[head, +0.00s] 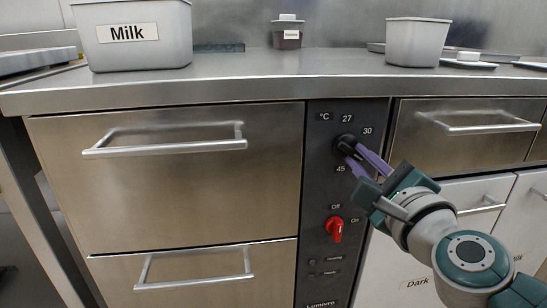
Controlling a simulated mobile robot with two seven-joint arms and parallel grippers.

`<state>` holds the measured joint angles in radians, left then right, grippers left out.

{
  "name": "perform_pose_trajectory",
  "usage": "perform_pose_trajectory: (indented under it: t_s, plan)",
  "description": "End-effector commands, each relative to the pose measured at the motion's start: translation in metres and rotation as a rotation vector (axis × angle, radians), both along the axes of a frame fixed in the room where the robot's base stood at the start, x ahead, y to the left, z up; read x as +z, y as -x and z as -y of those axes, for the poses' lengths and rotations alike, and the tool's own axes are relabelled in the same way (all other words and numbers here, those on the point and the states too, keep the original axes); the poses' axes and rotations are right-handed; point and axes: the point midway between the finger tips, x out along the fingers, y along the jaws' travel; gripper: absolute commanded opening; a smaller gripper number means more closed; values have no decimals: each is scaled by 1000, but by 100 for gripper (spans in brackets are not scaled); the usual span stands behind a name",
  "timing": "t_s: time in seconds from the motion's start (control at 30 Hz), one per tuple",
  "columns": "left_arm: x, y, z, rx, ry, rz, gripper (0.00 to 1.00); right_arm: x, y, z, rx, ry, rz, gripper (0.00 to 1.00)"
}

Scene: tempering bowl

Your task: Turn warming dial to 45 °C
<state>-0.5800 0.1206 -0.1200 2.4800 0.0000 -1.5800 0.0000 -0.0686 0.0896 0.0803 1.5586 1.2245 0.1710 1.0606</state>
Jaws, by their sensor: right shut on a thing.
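The black warming dial (345,142) is on the upper part of the dark control panel (318,190), with the marks 27, 30 and 45 around it. My right gripper (353,152) reaches in from the lower right, and its purple fingers are shut on the dial. The fingers cover part of the dial, and I cannot tell where its pointer stands. The 45 mark (341,169) shows just below the fingers. My left gripper is not in view.
A red Off/On knob (334,229) is below the dial on the same panel. Steel drawers with bar handles (165,143) flank the panel. On the counter (240,72) above stand a Milk container (135,35), a small labelled jar (288,33) and a plain container (417,42).

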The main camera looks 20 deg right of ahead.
Motion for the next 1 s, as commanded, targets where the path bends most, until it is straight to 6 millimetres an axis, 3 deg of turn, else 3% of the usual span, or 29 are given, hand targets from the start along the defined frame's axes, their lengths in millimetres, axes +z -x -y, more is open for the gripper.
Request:
perform_pose_trajectory:
  t_s: [0.6, 1.0]
  plan:
    - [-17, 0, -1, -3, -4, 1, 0, -6, -2, -6, 0, -567, 137, 0]
    - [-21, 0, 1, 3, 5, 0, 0, -6, -2, -9, 0, -842, 203, 0]
